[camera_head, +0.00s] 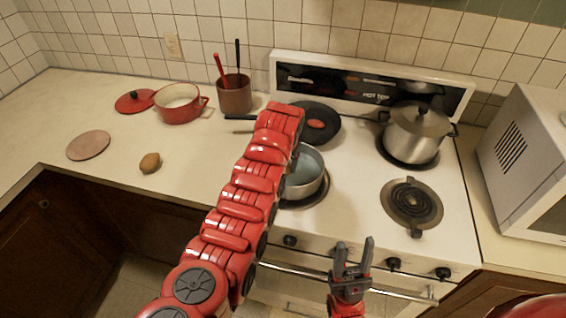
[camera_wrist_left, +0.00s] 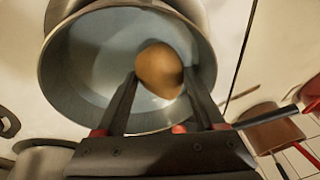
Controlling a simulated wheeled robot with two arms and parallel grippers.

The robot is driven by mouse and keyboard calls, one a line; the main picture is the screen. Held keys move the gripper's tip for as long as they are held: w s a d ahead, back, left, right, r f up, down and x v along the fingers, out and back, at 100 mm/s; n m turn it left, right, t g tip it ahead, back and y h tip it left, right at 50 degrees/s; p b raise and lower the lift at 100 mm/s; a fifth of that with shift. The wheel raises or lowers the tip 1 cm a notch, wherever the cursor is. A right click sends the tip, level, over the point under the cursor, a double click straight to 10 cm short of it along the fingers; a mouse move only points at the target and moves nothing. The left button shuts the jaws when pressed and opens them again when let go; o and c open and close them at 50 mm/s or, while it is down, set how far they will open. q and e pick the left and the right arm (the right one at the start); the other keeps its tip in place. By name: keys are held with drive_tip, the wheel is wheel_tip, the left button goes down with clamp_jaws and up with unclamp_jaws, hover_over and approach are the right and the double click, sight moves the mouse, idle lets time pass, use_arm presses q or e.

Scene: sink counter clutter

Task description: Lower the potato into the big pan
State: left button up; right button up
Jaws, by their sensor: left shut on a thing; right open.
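In the left wrist view my left gripper (camera_wrist_left: 160,82) is shut on a brown potato (camera_wrist_left: 160,68). The potato shows against the blue-grey inside of a round metal pan (camera_wrist_left: 60,85), over its opening; I cannot tell how far above the bottom it is. In the head view this pan (camera_head: 308,172) stands on the front left burner, partly hidden by my left arm. The arm also hides the left gripper and the held potato there. My right gripper (camera_head: 352,258) is open and empty in front of the oven door.
A black frying pan (camera_head: 326,112) and a lidded steel pot (camera_head: 418,135) stand on the back burners. The front right burner (camera_head: 411,202) is empty. A brown utensil holder (camera_head: 234,98), a red pot (camera_head: 180,106) and another brown potato-like item (camera_head: 150,163) are on the left counter.

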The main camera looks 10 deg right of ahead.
use_arm(q)
drive_tip(key=shift+f, duration=0.5)
idle(0.6)
drive_tip(key=o, duration=1.5)
drive_tip(key=shift+r+b, duration=0.1)
drive_tip(key=shift+b, duration=0.2)
drive_tip(key=b+v, duration=0.3)
drive_tip(key=v, duration=0.4)
drive_tip(key=shift+s+r, duration=0.15)
drive_tip(key=shift+r, duration=0.2)
drive_tip(key=p+v, duration=0.9)
drive_tip(key=p, duration=0.1)
drive_tip(key=shift+r+p, duration=0.2)
drive_tip(key=shift+p, duration=0.2)
